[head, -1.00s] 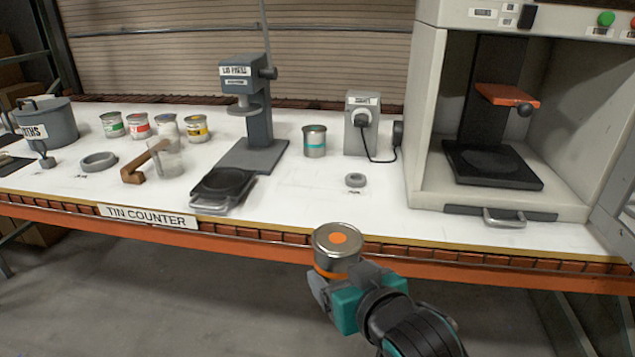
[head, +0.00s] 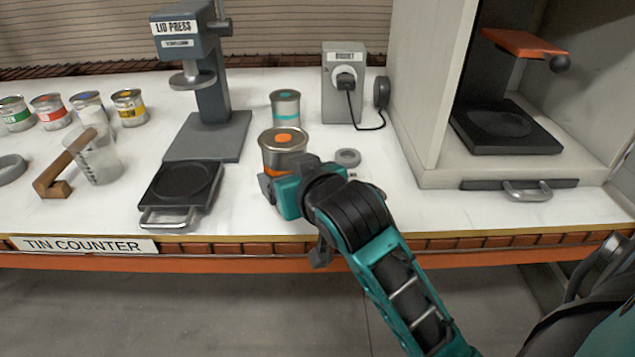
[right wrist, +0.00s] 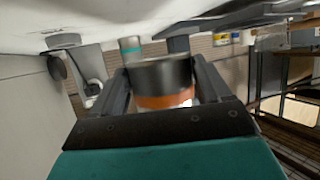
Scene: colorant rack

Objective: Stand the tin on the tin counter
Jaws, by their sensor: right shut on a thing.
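A metal tin (head: 284,149) with an orange band and an orange dot on its lid is held in my right gripper (head: 283,178). The tin also shows between the fingers in the right wrist view (right wrist: 162,82). In the head view it is upright, over the front part of the white tin counter (head: 255,215). Whether its base touches the counter is hidden by the gripper. The "TIN COUNTER" label (head: 84,245) is on the front edge at the left. My left gripper is not in view.
A teal-banded tin (head: 285,107) stands just behind the held tin. A grey ring (head: 347,157) lies to its right. The lid press (head: 205,110) and its black tray (head: 182,187) are left. A large open-fronted machine (head: 440,110) stands right. Several tins (head: 48,112) stand far left.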

